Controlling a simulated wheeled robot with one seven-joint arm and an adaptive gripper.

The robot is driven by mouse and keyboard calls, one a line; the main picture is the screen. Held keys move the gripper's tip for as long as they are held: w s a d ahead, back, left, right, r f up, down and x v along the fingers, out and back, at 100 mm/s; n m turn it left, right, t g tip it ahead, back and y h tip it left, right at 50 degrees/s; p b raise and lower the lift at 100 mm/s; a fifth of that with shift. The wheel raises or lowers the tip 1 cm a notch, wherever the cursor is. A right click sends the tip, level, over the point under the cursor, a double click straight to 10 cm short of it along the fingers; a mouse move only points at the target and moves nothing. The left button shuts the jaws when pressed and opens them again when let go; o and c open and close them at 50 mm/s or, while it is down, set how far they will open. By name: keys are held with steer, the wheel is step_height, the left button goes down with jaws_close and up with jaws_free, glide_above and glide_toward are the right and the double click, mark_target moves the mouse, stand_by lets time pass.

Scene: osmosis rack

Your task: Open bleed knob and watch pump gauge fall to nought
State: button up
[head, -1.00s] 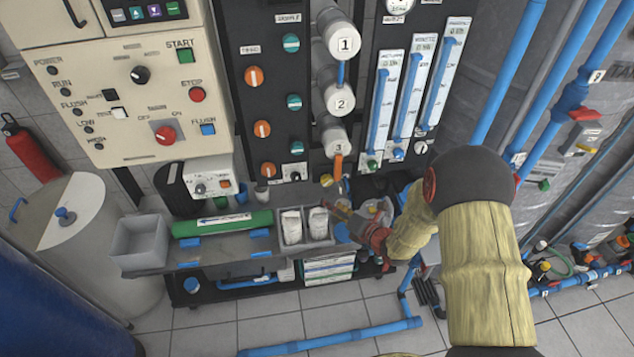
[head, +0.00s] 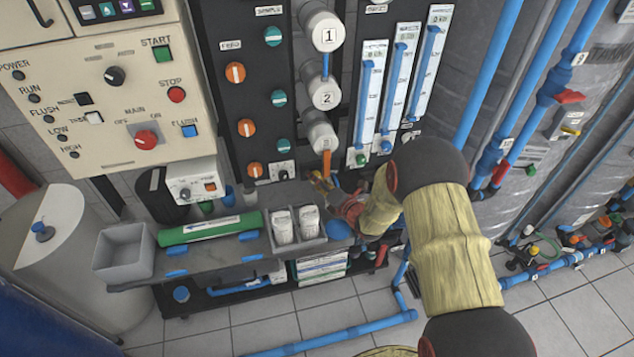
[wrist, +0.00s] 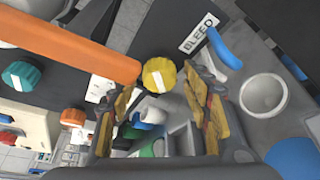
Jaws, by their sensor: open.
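The yellow bleed knob (wrist: 159,75), with a white mark across its face, shows in the wrist view near the white BLEED label (wrist: 199,32). My gripper (wrist: 157,108) is open, with one yellow-padded finger on either side of the space below the knob in the picture. The knob appears just beyond the fingertips; I cannot tell whether they touch it. In the head view my gripper (head: 322,186) is at the rack's lower front, below the numbered cylinders, and largely hides the knob. I cannot make out the pump gauge in either view.
An orange pipe (wrist: 75,45) runs close by the knob on the left in the wrist view. A grey bench (head: 215,262) with a grey bin (head: 124,262) and green cylinder (head: 208,228) lies below.

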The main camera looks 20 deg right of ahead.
steer(key=shift+c, duration=0.2)
steer(key=c, duration=1.1)
